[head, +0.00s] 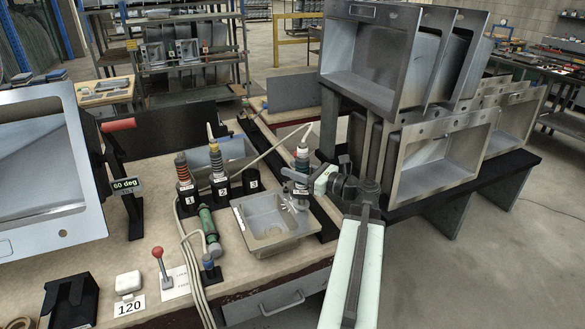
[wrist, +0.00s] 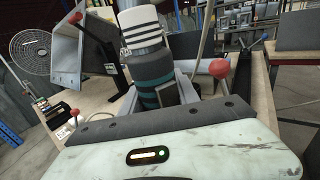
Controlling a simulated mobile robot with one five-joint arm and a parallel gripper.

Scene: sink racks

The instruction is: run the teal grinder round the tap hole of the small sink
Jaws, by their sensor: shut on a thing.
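The grinder (head: 302,160), with a white-and-black striped top, stands roughly upright in my gripper (head: 301,181) over the back right corner of the small sink (head: 248,222). In the wrist view the grinder (wrist: 152,68) shows dark and teal bands, and my gripper (wrist: 158,92) is shut around its body. The small sink is a grey metal basin on the bench. The grinder's lower end is close to the sink's right rim. I cannot tell whether it touches, and the tap hole is not clearly visible.
Holders 1 and 2 carry other grinders, a red-banded one (head: 184,180) and a yellow-topped one (head: 217,165). Holder 3 (head: 252,179) is empty. A green cylinder (head: 208,228) lies left of the sink. Large sinks (head: 375,65) stand racked behind on the right. A hose runs to the held grinder.

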